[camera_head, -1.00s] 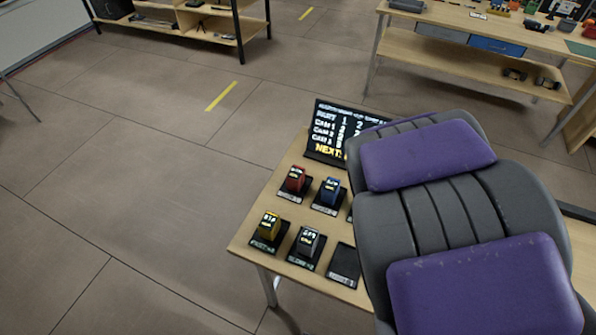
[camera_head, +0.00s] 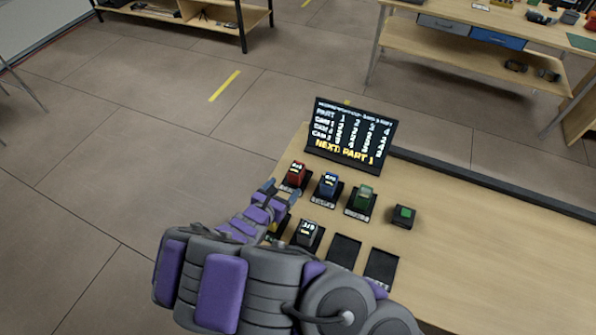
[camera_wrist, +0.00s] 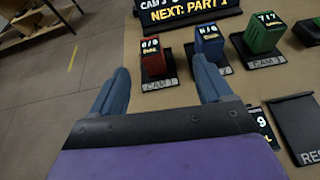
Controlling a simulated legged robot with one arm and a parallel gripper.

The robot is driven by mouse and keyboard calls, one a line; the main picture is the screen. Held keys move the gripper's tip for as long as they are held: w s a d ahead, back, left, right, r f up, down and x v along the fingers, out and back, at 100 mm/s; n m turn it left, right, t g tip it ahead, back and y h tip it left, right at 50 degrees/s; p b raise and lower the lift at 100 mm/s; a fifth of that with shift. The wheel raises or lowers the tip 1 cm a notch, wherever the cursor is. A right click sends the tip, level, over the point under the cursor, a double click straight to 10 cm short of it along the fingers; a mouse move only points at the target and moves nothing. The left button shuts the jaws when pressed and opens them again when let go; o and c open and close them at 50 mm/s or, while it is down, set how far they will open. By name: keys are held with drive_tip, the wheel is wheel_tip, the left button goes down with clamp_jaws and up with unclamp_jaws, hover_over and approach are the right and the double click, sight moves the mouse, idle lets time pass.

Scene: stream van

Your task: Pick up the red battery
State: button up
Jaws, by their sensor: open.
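The red battery (camera_head: 297,173) stands upright on a black labelled pad at the left of the back row on the table. In the wrist view the red battery (camera_wrist: 152,58) shows just beyond and between the two fingers. My gripper (camera_head: 268,188) is open and empty, its fingertips close to the near left side of the red battery. In the wrist view my gripper (camera_wrist: 162,75) has its fingers wide apart. The fingers do not visibly touch the battery.
A blue battery (camera_head: 328,184) stands right of the red one, then a green battery (camera_head: 363,198). A grey battery (camera_head: 308,233) is in the front row beside empty pads (camera_head: 344,250). A display (camera_head: 350,135) reading "NEXT: PART 1" stands behind. My arm mostly hides a yellow battery.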

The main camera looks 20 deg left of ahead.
sight(295, 171)
drive_tip(key=shift+n, duration=0.4)
drive_tip(key=w+f, duration=0.2)
drive_tip(key=w, duration=0.1)
drive_tip(key=w+f+b, duration=0.1)
drive_tip(key=w+f, duration=0.1)
drive_tip(key=w, duration=0.1)
drive_tip(key=w+f+b, duration=0.1)
drive_tip(key=w+f, duration=0.1)
drive_tip(key=w, duration=0.1)
drive_tip(key=shift+w+a, duration=0.15)
drive_tip(key=shift+a, duration=0.25)
drive_tip(key=shift+w+a+f, duration=0.2)
drive_tip(key=shift+w+f, duration=0.05)
drive_tip(key=shift+w, duration=0.2)
drive_tip(key=shift+w+a+f, duration=0.2)
drive_tip(key=shift+w+f, duration=0.05)
drive_tip(key=shift+w, duration=0.15)
drive_tip(key=b+x, duration=0.1)
drive_tip(key=x, duration=0.2)
drive_tip(key=shift+d+f, duration=0.1)
drive_tip(key=shift+w+d+y, duration=0.2)
drive_tip(key=shift+w+y, duration=0.1)
drive_tip(key=shift+w, duration=0.25)
drive_tip(key=shift+a+f, duration=0.1)
drive_tip(key=shift+a, duration=0.05)
drive_tip(key=shift+c, duration=0.2)
drive_tip(key=shift+a, duration=0.1)
drive_tip(key=c, duration=1.3)
